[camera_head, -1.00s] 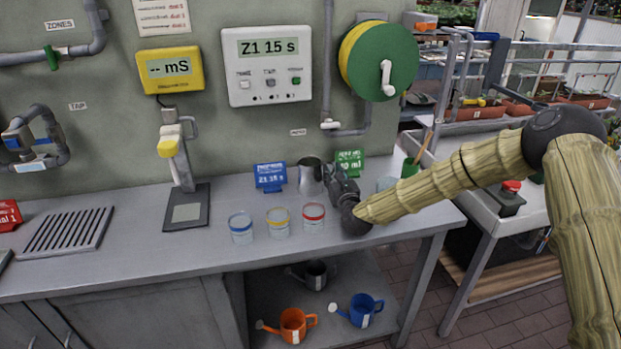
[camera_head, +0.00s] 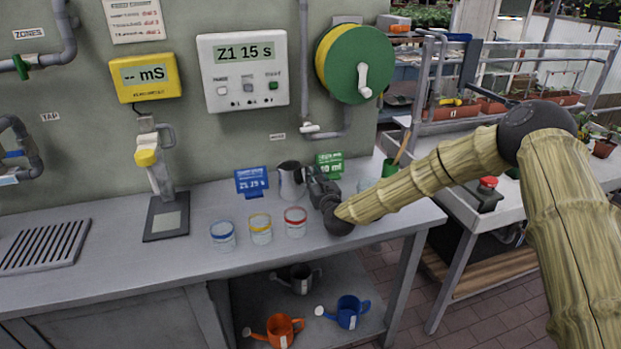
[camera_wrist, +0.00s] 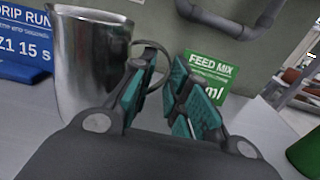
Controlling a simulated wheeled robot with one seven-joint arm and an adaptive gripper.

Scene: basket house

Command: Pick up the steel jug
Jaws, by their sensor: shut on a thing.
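The steel jug (camera_head: 289,184) stands upright at the back of the bench, between a blue sign and a green sign. In the wrist view the shiny jug (camera_wrist: 88,65) is on the left, with its curved handle to the right. My gripper (camera_head: 311,180) is at the jug's right side. In the wrist view my gripper (camera_wrist: 160,84) has its teal-padded fingers around the handle, shut on it. The lower part of the jug is partly hidden by my gripper there. I cannot tell any gap between jug and bench.
The blue sign (camera_head: 251,182) is left of the jug and the green sign (camera_head: 329,165) behind right. Three banded beakers (camera_head: 260,232) stand in front. A green pot (camera_head: 391,167) is to the right. Watering cans (camera_head: 347,312) sit below.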

